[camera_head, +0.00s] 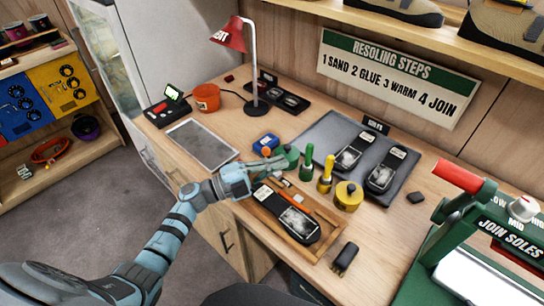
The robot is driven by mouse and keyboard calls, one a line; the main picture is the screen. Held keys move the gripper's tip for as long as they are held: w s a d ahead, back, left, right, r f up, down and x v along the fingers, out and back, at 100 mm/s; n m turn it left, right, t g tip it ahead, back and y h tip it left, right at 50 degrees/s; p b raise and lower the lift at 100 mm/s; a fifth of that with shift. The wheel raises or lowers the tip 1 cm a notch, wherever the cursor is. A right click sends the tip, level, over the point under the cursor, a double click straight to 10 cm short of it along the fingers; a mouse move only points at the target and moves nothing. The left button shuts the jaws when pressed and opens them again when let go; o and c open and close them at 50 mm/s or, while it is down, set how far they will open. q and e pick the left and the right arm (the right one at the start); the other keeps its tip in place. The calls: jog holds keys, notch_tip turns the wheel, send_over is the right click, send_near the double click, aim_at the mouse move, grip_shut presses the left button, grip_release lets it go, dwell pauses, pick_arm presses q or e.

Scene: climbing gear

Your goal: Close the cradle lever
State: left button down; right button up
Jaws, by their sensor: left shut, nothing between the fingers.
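A green press (437,240) marked "JOIN SOLES" stands at the right edge, partly cut off by the frame. Its lever has a red handle (458,177) and stands above the pale bed (475,275); I cannot tell how far it is from closed. My left gripper (291,158) is shut and empty over the middle of the bench, well left of the press and not touching the lever. My right gripper is not in view.
A wooden tray (327,246) with a sole lies below my left gripper. Green (306,162) and yellow (326,173) handled tools and a yellow round tin (348,196) stand between it and the press. A grey mat (320,130) holds soles; a red lamp (230,35) stands behind.

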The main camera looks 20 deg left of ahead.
pick_arm(q)
jog(key=shift+s+a+b, duration=0.45)
jog(key=shift+s+b, duration=0.25)
jog(key=shift+s, duration=0.15)
jog(key=v, duration=0.2)
jog(key=b+v, duration=0.1)
jog(key=v, duration=0.1)
jog(key=f+v, duration=0.1)
jog(key=v, duration=0.2)
jog(key=shift+d+b, duration=0.2)
jog(key=shift+b, duration=0.1)
jog(key=shift+s+a+f, duration=0.1)
jog(key=shift+s+a, duration=0.3)
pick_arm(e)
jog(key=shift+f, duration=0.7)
pick_arm(q)
jog(key=shift+d, duration=0.1)
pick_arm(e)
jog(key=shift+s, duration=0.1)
